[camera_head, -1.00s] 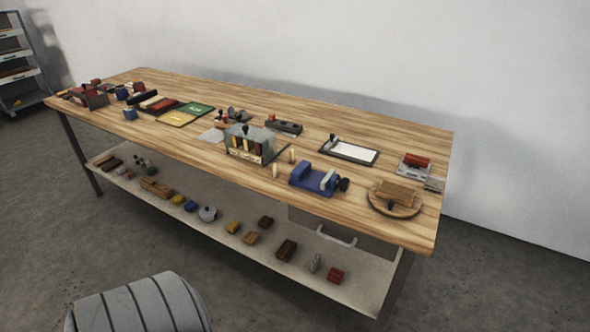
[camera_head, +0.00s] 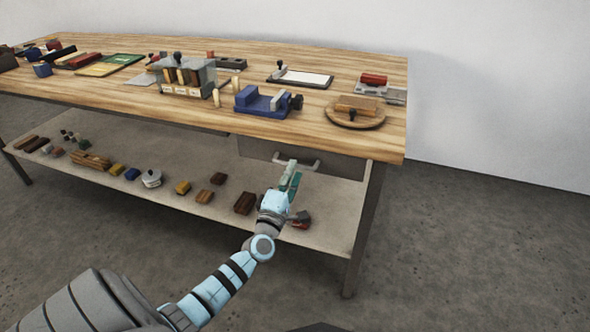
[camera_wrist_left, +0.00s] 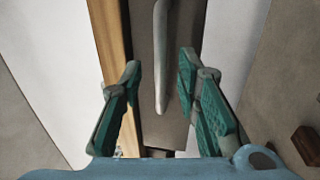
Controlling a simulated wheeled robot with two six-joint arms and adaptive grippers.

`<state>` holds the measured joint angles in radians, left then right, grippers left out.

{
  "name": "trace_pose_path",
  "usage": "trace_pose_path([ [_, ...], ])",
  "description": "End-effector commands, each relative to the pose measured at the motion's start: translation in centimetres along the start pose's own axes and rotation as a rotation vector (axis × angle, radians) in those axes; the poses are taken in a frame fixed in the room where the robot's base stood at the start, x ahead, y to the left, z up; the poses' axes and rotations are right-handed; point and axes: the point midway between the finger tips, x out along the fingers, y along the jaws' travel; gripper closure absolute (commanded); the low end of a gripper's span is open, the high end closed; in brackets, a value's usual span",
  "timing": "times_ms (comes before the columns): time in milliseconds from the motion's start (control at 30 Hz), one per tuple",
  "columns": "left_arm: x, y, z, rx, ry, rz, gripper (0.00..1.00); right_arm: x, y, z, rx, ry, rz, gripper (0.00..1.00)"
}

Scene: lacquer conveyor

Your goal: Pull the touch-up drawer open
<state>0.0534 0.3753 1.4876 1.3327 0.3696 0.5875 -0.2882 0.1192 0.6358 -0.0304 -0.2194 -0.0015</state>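The touch-up drawer (camera_head: 345,167) is a grey drawer under the right end of the wooden table, and it looks shut. Its pale bar handle (camera_head: 309,166) shows on the front, partly behind my gripper. My left gripper (camera_head: 291,172) is right at the handle in the head view. In the left wrist view the green-padded fingers of my left gripper (camera_wrist_left: 159,63) are open. The handle (camera_wrist_left: 160,75) lies between them there, with a gap on both sides. I cannot tell how deep it sits between the fingers. My right gripper is not in view.
The wooden table top (camera_head: 230,118) carries a blue vise (camera_head: 258,103), a round board (camera_head: 355,118) and other tools. The lower shelf (camera_head: 330,215) holds several small blocks, one partly hidden by my left gripper. The floor to the right is clear.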

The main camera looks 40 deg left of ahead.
Motion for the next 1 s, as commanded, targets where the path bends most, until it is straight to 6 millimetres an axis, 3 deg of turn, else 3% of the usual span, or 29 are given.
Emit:
trace_pose_path([
  [200,2.9,-0.2,0.0,0.002,0.001,0.0,0.7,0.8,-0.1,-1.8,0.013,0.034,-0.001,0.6],
  [500,3.3,-0.1,0.0,0.002,0.0,-0.002,0.7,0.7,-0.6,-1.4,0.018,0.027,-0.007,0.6],
  [700,3.2,-0.1,0.0,0.002,0.0,-0.002,1.0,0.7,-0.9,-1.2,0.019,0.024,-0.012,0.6],
  [1000,3.2,-0.1,0.0,0.002,-0.001,-0.002,1.0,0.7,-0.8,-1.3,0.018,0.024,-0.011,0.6],
])
